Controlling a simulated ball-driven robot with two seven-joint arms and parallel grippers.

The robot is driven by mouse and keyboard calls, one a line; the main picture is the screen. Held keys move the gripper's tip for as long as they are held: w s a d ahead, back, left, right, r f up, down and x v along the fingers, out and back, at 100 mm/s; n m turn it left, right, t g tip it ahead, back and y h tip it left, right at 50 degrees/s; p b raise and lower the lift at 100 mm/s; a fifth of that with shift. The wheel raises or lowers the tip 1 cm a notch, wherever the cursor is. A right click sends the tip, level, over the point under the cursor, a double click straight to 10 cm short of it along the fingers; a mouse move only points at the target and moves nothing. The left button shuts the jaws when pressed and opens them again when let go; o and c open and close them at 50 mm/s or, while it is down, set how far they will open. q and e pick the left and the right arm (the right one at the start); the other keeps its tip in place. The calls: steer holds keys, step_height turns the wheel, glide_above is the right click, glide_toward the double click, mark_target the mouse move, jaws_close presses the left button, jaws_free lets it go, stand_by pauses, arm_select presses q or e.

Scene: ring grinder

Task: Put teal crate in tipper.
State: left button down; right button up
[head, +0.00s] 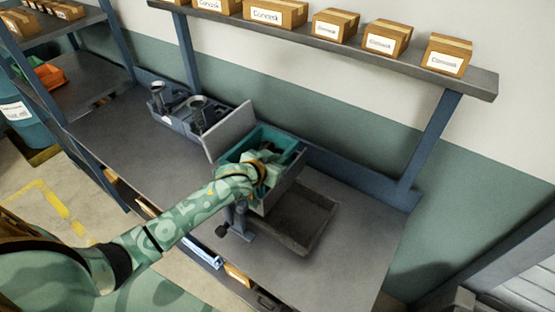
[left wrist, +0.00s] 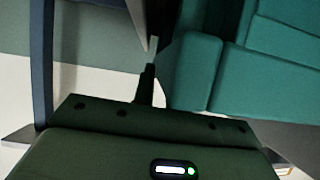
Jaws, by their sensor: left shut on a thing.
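The teal crate (head: 291,147) sits within the walls of the grey tipper (head: 284,186) on the workbench, its rim showing near the top of the tipper. Whether it rests on the tipper's floor cannot be told. My left gripper (head: 262,170) is at the crate's near side, shut on the crate; the hand hides part of the crate and the fingertips. In the left wrist view the teal crate (left wrist: 244,75) fills the right side, next to my left gripper (left wrist: 147,85). My right gripper is not in view.
A shallow dark tray (head: 312,222) lies below the tipper. A grey upright panel (head: 231,131) stands at the tipper's left, and a blue-grey holder (head: 181,120) stands further left. A shelf of cardboard boxes (head: 335,24) runs above. The bench's right part is clear.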

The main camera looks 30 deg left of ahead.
arm_select(q)
steer(key=shift+d+f, duration=0.1)
steer(key=shift+f, duration=0.25)
steer(key=c, duration=1.4)
jaws_free()
steer(key=shift+s+f, duration=0.1)
steer(key=shift+c, duration=0.2)
steer(key=r+p+v, duration=0.1)
steer(key=v, duration=1.1)
